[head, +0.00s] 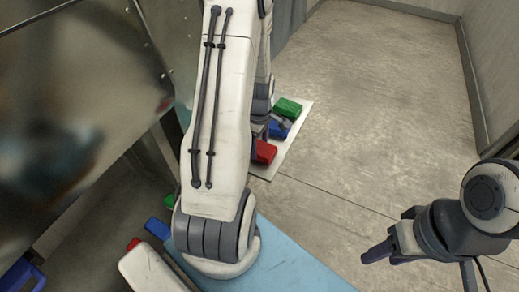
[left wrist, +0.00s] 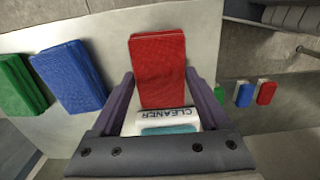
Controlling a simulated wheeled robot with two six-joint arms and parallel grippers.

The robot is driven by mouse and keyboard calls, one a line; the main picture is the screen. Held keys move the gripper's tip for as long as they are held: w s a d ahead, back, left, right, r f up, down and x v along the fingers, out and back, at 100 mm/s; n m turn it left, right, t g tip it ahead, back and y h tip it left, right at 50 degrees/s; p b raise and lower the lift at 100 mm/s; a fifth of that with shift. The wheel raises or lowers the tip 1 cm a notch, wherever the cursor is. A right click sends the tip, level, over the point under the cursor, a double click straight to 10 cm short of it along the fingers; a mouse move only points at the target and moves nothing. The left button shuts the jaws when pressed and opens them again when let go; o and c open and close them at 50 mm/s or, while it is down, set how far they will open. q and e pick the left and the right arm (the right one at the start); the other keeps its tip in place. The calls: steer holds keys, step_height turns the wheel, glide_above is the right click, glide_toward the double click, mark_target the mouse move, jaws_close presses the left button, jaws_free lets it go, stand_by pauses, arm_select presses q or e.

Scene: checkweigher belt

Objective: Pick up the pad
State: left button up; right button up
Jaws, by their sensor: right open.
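A red pad (left wrist: 158,70) lies on a pale board (left wrist: 115,25) in the left wrist view, beside a blue pad (left wrist: 70,76) and a green pad (left wrist: 20,84). My left gripper (left wrist: 159,74) has its fingers apart, one along each side of the red pad. I cannot tell whether they press on it. A white item marked CLEANER (left wrist: 160,114) shows between the fingers, close to the palm; how it is held or supported is unclear. The head view also shows the red pad (head: 264,152), partly hidden by my left arm. My right gripper (head: 378,252) is open and empty.
Several small coloured items, including a blue one (head: 157,228) and a red one (head: 133,243), are at lower left. A light blue surface (head: 290,262) lies below my left arm. A metal cabinet (head: 85,110) stands at left. The floor (head: 390,110) at right is clear.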

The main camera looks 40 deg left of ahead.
mark_target(261, 147)
arm_select(q)
steer(key=shift+r, duration=0.15)
steer(key=shift+r, duration=0.25)
steer(key=r, duration=0.3)
steer(key=shift+d+r+b, duration=0.2)
steer(key=shift+r+b, duration=0.1)
steer(key=shift+r, duration=0.05)
steer(key=d+r, duration=0.3)
steer(key=d, duration=0.2)
steer(key=s+d+r+b, duration=0.1)
steer(key=d+r, duration=0.2)
steer(key=d, duration=0.3)
steer(key=shift+s+r, duration=0.3)
steer(key=shift+d, duration=0.1)
